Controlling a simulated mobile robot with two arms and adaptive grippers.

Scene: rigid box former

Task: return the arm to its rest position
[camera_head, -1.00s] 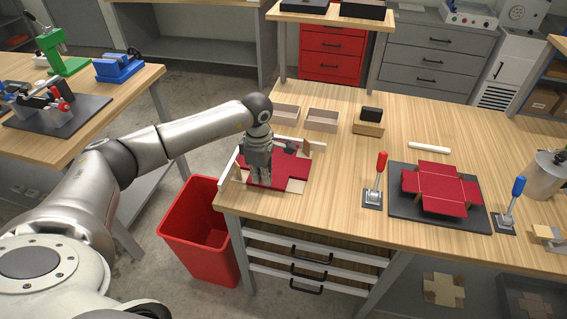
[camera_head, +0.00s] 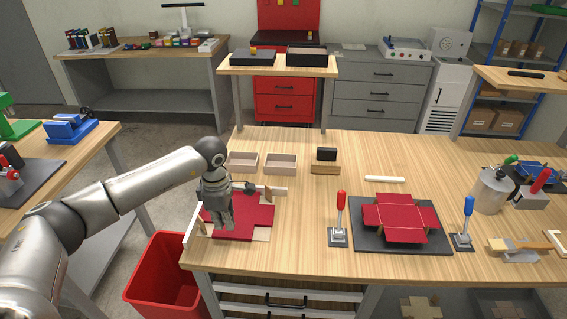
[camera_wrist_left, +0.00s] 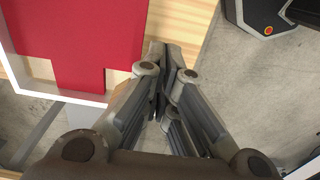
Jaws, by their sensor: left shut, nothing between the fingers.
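My left arm comes in from the left in the head view. Its left gripper (camera_head: 226,226) points down over the left part of a red cross-shaped sheet (camera_head: 254,214) lying in a corner fixture near the table's left edge. The gripper is shut and empty. In the left wrist view the fingers (camera_wrist_left: 163,55) meet at their tips, beside the red sheet (camera_wrist_left: 85,35) and above the table edge. How high the tips are above the sheet is hard to tell. My right gripper is not in view.
A red bin (camera_head: 165,285) stands on the floor below the table's left edge. White fixture rails (camera_head: 192,226) border the sheet. Two shallow trays (camera_head: 280,164) lie behind. A red box blank (camera_head: 400,216) rests on a dark plate between red (camera_head: 340,210) and blue (camera_head: 467,215) levers.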

